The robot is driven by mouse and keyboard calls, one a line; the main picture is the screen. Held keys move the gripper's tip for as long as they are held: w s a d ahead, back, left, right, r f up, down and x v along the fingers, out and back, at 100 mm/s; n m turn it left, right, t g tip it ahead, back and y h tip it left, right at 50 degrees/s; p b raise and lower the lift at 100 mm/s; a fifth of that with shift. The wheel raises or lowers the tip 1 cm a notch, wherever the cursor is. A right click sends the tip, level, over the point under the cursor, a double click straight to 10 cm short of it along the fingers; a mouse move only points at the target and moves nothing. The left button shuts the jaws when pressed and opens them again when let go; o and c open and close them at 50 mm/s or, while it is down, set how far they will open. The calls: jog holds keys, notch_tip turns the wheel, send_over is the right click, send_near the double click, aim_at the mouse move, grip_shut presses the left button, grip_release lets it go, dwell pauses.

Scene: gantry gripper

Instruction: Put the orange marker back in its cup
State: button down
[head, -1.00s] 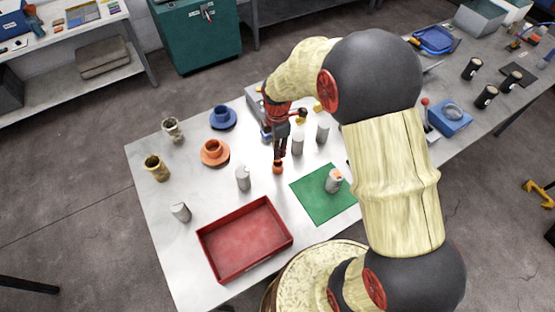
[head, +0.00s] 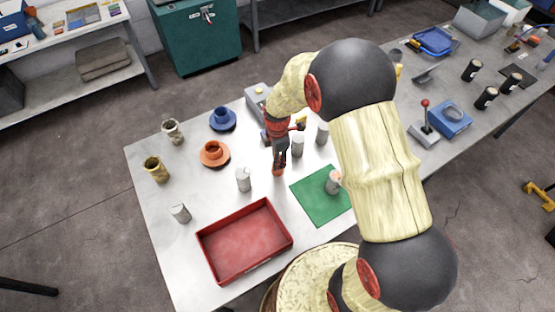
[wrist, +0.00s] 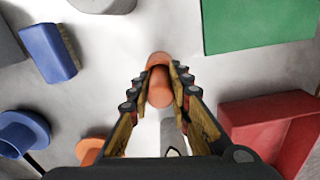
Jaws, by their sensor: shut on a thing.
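The orange marker (head: 278,172) stands on the white table, short and upright. In the wrist view its orange body (wrist: 159,88) lies between both fingertips. My gripper (head: 279,163) points down and is shut around it; the wrist view shows my gripper (wrist: 159,79) with a finger against each side. The marker's lower part is hard to see. An orange cup (head: 213,147) sits on an orange saucer to the left of the gripper.
A red tray (head: 205,246) lies at the front. A blue cup (head: 221,116) on its saucer and a blue brush (wrist: 45,52) are near. Table between saucer and tray is mostly clear.

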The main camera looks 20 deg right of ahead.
jog(key=shift+s+f, duration=0.1)
jog(key=shift+f, duration=0.1)
jog(key=shift+s+f, duration=0.1)
jog(key=shift+f, duration=0.05)
jog(key=c, duration=2)
grip_release()
jog(key=shift+c, duration=0.2)
jog(key=o, duration=0.4)
jog(key=shift+s+f, duration=0.1)
jog(key=shift+f, duration=0.2)
jog(key=shift+r, duration=0.1)
